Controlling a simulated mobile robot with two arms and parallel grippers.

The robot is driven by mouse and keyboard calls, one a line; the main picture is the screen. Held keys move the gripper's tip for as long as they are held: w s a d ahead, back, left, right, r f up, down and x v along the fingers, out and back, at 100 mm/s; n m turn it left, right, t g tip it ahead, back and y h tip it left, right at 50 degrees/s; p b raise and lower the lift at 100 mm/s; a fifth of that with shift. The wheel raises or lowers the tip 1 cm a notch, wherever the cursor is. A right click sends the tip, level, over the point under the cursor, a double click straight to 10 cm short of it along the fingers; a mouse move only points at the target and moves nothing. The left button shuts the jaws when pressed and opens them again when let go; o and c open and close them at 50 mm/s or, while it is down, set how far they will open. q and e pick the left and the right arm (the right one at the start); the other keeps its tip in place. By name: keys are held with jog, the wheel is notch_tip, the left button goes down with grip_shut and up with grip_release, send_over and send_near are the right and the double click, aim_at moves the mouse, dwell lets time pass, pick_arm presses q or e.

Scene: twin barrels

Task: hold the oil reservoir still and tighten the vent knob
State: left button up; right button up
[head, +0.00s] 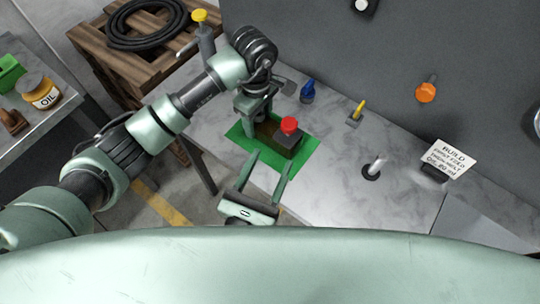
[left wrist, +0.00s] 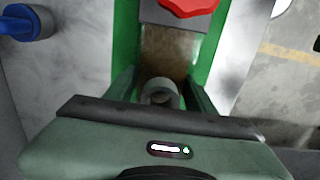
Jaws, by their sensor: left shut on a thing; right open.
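The oil reservoir (head: 284,142) is a low dark grey and brown block on a green mat (head: 305,153). The red vent knob (head: 289,125) sits on top of its right part. My left gripper (head: 256,119) is shut at the reservoir's left end. In the left wrist view the brown part of the reservoir (left wrist: 170,52) and the edge of the red knob (left wrist: 188,5) show, with a small grey round piece (left wrist: 158,92) between the fingers. My right gripper (head: 271,158) is open and empty, in front of the reservoir and apart from the knob.
Behind the mat stand a blue knob (head: 307,92) and a yellow lever (head: 356,112). A grey lever (head: 373,167) and a sign (head: 449,158) are to the right. An orange knob (head: 427,92) is on the wall panel.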

pick_arm(q)
jog(key=o, duration=1.7)
jog(key=shift+r, duration=0.1)
